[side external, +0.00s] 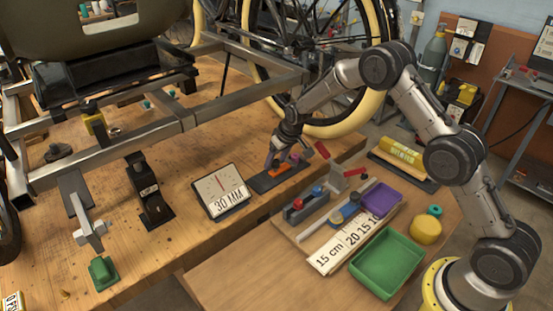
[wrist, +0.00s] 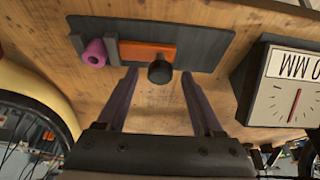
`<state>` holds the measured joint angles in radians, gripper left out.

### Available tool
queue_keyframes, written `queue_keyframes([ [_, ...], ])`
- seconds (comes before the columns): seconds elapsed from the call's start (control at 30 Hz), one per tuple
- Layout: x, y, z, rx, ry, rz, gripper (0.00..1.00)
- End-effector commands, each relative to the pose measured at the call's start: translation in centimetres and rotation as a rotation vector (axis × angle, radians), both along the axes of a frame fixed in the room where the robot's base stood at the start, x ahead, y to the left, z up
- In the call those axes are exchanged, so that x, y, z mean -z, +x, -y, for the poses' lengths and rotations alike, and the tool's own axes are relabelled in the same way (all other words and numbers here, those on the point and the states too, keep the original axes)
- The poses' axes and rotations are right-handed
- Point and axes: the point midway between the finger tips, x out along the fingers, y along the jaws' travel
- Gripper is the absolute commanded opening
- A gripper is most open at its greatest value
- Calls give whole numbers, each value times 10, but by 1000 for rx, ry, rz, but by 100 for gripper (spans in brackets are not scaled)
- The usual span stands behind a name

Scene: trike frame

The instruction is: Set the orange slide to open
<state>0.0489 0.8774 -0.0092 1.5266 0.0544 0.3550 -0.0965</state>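The orange slide (wrist: 140,54) lies on a dark base plate (wrist: 205,42) on the wooden bench. A black round knob (wrist: 159,72) stands up from the slide near one end. A purple cylinder (wrist: 94,53) sits by a grey block at the other end of the slide. In the side view the orange slide (side external: 277,171) is partly hidden under my gripper (side external: 281,159). In the wrist view my gripper (wrist: 160,76) is open, with one fingertip on either side of the knob; I see gaps and no contact.
A dial box marked 30 MM (side external: 221,191) stands just left of the plate. A metal frame rail (side external: 230,101) runs behind and above. A side table holds a green tray (side external: 387,263), a purple box (side external: 380,197) and red-handled clamps.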

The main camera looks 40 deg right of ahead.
Motion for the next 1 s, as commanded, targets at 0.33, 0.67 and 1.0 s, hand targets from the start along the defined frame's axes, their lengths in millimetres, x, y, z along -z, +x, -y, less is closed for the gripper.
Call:
queue_keyframes([
  [0.33, 0, 0, 0, 0, 0, 0, 4],
  [0.67, -1, 0, 0, 0, 0, 0, 0],
  [1.0, -1, 0, 0, 0, 0, 0, 0],
])
